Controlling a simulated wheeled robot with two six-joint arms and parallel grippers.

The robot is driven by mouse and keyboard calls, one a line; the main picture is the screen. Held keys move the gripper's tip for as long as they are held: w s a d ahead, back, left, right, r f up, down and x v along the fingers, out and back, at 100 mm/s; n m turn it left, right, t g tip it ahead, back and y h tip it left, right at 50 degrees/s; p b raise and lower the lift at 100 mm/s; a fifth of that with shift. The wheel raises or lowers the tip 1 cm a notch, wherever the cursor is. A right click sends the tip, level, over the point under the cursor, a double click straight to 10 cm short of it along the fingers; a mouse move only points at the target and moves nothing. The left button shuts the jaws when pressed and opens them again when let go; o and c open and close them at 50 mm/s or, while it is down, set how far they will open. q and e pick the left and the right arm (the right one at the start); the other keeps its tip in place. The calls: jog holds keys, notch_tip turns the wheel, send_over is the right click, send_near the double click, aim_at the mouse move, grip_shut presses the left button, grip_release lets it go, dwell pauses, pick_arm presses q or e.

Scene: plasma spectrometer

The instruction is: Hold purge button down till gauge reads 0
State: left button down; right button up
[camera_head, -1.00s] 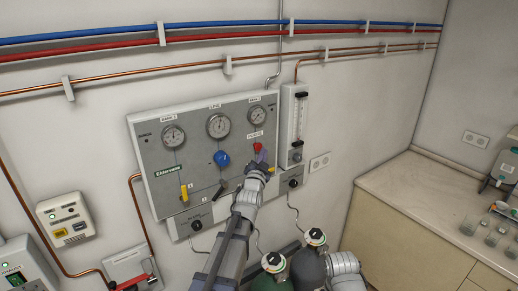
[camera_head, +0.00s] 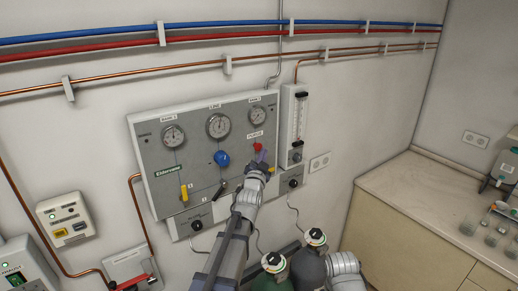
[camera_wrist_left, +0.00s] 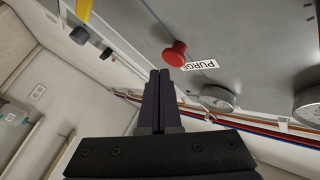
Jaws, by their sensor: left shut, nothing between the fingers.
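The red purge button (camera_head: 257,147) stands out from the grey panel (camera_head: 152,153), below the right-hand gauge (camera_head: 257,117). The button also shows in the left wrist view (camera_wrist_left: 175,54), beside a label reading PURGE. My left gripper (camera_head: 263,156) is shut and empty, its dark fingertips just below and right of the button in the head view. In the wrist view the fingertips (camera_wrist_left: 160,74) appear close to the button; I cannot tell whether they touch it. The gauge needles are too small to read. My right gripper is out of view.
A blue knob (camera_head: 221,158) and a yellow handle (camera_head: 184,192) sit on the panel to the left. A flowmeter (camera_head: 293,124) is mounted close on the right. A counter (camera_head: 410,190) is at the right.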

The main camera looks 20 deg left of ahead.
pick_arm(q)
jog(key=shift+w+a, duration=0.1)
dwell(0.3)
jog(key=shift+w+a, duration=0.2)
jog(key=shift+a, duration=0.05)
jog(key=shift+w+a, duration=0.35)
jog(key=shift+a, duration=0.15)
dwell(2.5)
jog(key=shift+s+d, duration=0.1)
dwell(1.6)
jog(key=shift+s+d, duration=0.55)
jog(key=shift+d, duration=0.15)
jog(key=shift+s+d, duration=0.75)
jog(key=shift+d, duration=0.25)
jog(key=shift+s+d, duration=0.75)
jog(key=shift+d, duration=0.25)
